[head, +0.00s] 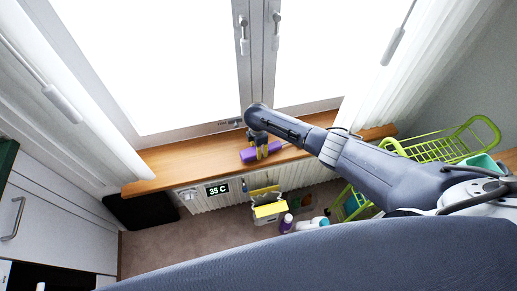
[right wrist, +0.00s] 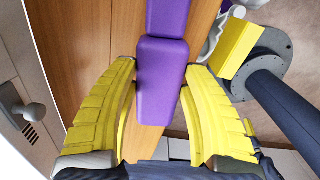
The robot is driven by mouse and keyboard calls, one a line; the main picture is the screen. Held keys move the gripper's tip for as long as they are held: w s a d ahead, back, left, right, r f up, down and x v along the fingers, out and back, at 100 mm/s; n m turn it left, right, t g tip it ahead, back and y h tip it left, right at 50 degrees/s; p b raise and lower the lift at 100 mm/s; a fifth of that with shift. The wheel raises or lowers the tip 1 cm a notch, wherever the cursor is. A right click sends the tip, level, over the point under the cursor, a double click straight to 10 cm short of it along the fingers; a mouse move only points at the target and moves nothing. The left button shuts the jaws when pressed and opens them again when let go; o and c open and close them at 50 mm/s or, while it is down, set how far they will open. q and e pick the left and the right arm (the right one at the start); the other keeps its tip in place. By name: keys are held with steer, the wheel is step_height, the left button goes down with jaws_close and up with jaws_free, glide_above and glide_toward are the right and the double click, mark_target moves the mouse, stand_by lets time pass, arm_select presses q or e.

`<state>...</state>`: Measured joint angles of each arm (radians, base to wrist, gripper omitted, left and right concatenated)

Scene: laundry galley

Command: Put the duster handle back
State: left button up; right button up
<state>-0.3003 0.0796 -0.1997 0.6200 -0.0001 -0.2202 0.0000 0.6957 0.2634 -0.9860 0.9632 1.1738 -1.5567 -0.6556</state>
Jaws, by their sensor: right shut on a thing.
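The purple duster handle (head: 249,154) is at the wooden windowsill (head: 190,162), lying roughly along it. My right gripper (head: 262,150) reaches in from the right and is shut on the handle. In the right wrist view, the yellow fingers of my right gripper (right wrist: 160,72) stand on both sides of the handle's wide purple part (right wrist: 162,85), and a narrower part runs up out of the picture. I cannot tell whether the handle touches the sill. My left gripper is not in view.
A white container with a yellow top (head: 269,211) is below the sill, in front of the radiator. A purple bottle (head: 286,223) and a white bottle (head: 312,224) are beside it. A green wire cart (head: 440,148) is at the right. The sill's left half is clear.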

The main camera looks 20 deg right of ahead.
steer(key=shift+f, duration=0.25)
stand_by(0.7)
steer(key=o, duration=1.2)
steer(key=shift+o, duration=0.2)
steer(key=shift+r, duration=2.95)
